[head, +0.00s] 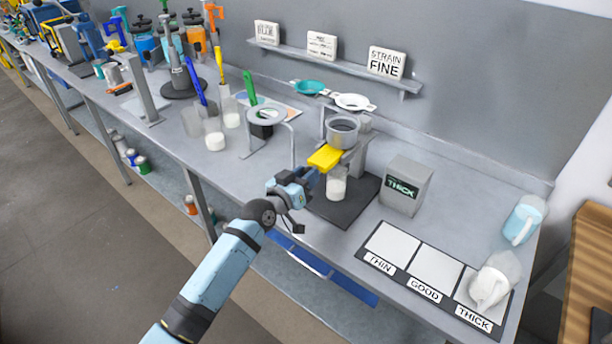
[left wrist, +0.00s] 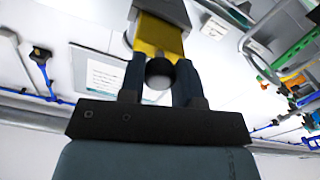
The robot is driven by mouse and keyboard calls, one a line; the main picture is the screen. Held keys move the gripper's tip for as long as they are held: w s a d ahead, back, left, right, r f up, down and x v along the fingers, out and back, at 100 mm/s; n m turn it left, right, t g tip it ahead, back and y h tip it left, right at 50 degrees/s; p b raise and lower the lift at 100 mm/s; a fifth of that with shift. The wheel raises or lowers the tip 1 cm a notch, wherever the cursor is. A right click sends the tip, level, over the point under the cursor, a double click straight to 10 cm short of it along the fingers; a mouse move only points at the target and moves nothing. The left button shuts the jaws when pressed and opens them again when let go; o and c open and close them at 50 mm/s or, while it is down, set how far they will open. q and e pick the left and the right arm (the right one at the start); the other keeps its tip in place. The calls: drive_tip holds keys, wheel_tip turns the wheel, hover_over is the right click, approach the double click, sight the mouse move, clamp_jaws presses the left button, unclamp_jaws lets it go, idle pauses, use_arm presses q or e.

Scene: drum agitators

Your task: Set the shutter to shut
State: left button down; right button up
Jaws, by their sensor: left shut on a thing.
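The shutter is a flat yellow plate (head: 326,157) under a grey round cup (head: 343,131) on a stand (head: 359,155). My left gripper (head: 309,174) is at its near left end and shut on it. In the left wrist view the yellow shutter (left wrist: 158,35) runs from between the fingers up to a grey block. A dark round shape shows between the fingers there. A clear cup with white contents (head: 336,186) stands below the shutter on a dark base (head: 347,208). I cannot tell whether the shutter covers the cup's outlet. My right gripper is not in view.
A grey box (head: 407,186) showing THICK stands to the right. A mat (head: 365,258) labelled THIN, GOOD and THICK holds a white pitcher (head: 491,284). A ring stand (head: 266,122) and several tools stand to the left. A shelf (head: 338,66) runs along the wall.

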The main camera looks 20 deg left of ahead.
sight(316, 164)
use_arm(q)
drive_tip(key=b+x, duration=0.1)
drive_tip(key=x, duration=0.3)
drive_tip(key=shift+w, duration=0.15)
drive_tip(key=shift+r, duration=0.15)
drive_tip(key=c, duration=1)
unclamp_jaws()
drive_tip(key=shift+o, duration=0.9)
drive_tip(key=shift+w+d, duration=0.1)
drive_tip(key=b+v, duration=0.2)
drive_tip(key=v, duration=1.1)
drive_tip(key=shift+s, duration=0.35)
